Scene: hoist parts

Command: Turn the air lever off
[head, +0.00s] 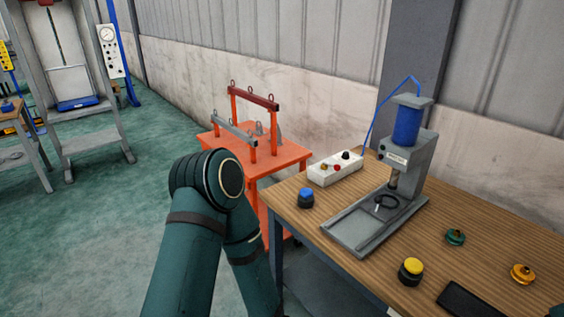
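I cannot pick out an air lever for certain. A grey bench press (408,160) with a blue cylinder (407,122) on top stands on the wooden table, and a blue air hose (378,108) runs from it. A white control box (335,169) with several small knobs sits left of the press. A bent dark green arm of mine fills the lower middle, left of the table. Neither gripper shows.
The wooden table (455,208) also bears a blue-topped button (306,197), a yellow-topped button (411,271), a green part (455,237), an orange part (522,273) and a black flat object (470,300). An orange cart (290,155) stands behind my arm. Green floor (100,220) is clear at left.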

